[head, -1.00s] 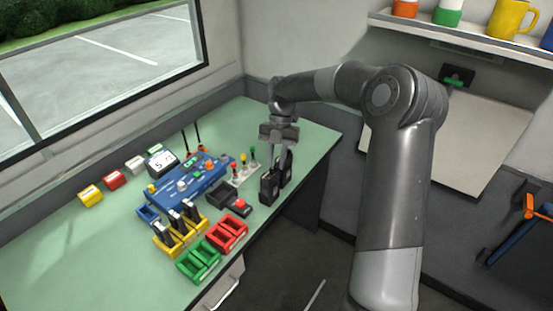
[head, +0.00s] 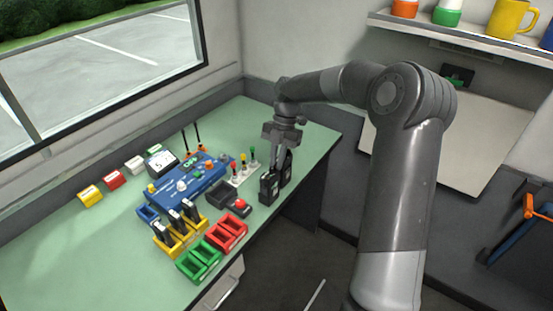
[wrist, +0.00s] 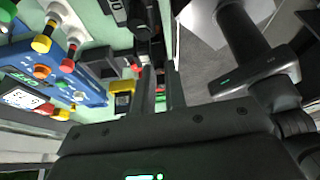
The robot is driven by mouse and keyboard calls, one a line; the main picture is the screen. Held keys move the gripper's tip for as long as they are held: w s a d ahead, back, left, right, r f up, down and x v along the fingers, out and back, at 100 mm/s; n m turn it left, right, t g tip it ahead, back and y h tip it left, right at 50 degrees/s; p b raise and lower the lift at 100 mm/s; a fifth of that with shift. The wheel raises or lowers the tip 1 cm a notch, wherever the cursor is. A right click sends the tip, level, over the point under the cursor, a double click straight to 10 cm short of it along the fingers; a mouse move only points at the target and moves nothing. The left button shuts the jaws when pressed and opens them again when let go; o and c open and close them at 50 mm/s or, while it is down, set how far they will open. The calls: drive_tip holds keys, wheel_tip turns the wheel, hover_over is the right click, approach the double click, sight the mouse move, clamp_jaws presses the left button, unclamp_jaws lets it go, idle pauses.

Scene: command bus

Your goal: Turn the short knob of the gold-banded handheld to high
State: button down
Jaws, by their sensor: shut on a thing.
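Two black handhelds stand upright near the table's right edge in the head view: a nearer one (head: 269,188) and one just behind it (head: 287,167). I cannot make out a gold band on either. My gripper (head: 273,168) points down at the top of the nearer handheld, its fingers close together and shut on what looks like its short knob. The fingers hide the knob and its setting. In the wrist view my gripper (wrist: 160,75) shows its two fingers with a narrow dark gap, and the held part is too dark to tell.
A blue console (head: 190,188) with knobs lies to the left, beside a panel of coloured levers (head: 242,175). A black box with a red button (head: 240,203) is close by. Yellow (head: 172,245), red (head: 226,232) and green (head: 199,260) racks stand in front.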

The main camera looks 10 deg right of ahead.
drive_tip(key=shift+s+d+m+t+y, duration=0.1)
drive_tip(key=shift+m+t+y, duration=0.15)
drive_tip(key=shift+m, duration=0.65)
drive_tip(key=shift+s+m+t+y, duration=0.1)
drive_tip(key=shift+m+t+y, duration=0.15)
drive_tip(key=shift+m, duration=0.65)
drive_tip(key=c, duration=1.5)
unclamp_jaws()
drive_tip(key=shift+o, duration=0.2)
drive_tip(key=v, duration=1)
drive_tip(key=shift+r, duration=0.4)
drive_tip(key=shift+w+d, duration=0.1)
